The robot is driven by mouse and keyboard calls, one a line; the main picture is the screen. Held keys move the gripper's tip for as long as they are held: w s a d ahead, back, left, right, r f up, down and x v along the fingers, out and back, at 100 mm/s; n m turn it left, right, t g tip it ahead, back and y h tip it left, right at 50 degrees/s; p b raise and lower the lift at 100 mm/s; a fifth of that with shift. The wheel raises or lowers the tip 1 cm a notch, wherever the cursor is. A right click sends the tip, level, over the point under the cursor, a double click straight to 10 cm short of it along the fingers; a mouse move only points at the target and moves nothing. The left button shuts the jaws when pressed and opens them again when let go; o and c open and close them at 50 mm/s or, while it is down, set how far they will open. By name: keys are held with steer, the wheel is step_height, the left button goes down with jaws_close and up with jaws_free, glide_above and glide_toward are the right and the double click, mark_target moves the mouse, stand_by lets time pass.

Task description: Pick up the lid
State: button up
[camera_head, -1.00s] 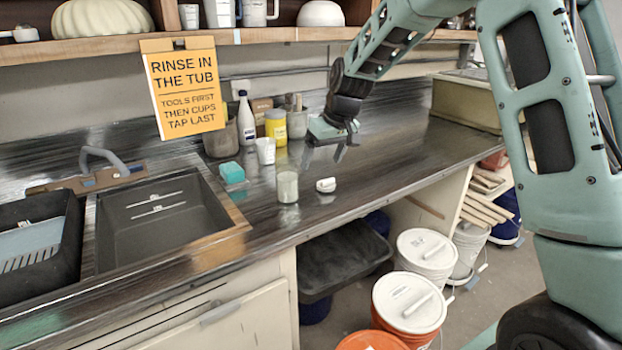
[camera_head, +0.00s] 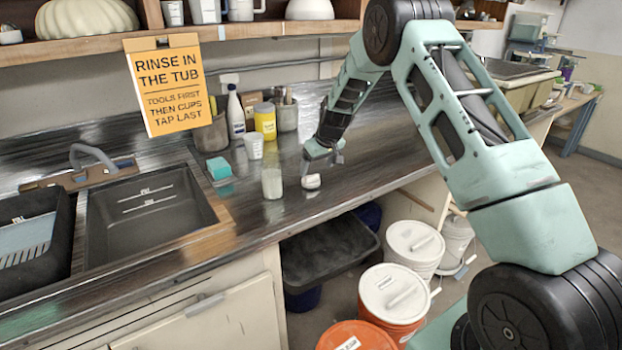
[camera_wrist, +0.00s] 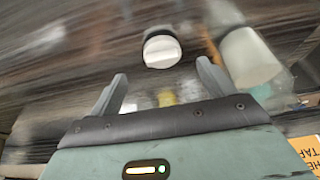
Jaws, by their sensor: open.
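The small white lid (camera_head: 312,181) lies on the dark counter, just right of a pale glass jar (camera_head: 272,182). In the wrist view the lid (camera_wrist: 161,51) looks round and white with a dark rim, ahead of and between my fingertips. My gripper (camera_head: 322,162) is just behind the lid, pointing down toward it. In the wrist view both fingers of my gripper (camera_wrist: 160,72) are spread apart with nothing held between them. The jar (camera_wrist: 248,58) stands beside the right finger in the wrist view.
The sink (camera_head: 150,220) is at left. Lidded buckets (camera_head: 393,293) stand on the floor below. Counter right of the lid is clear.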

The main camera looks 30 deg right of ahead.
mark_target(313, 176)
steer(key=shift+p+x, duration=1.35)
steer(key=shift+x, duration=1.8)
steer(key=shift+a, duration=0.2)
steer(key=c, duration=1.1)
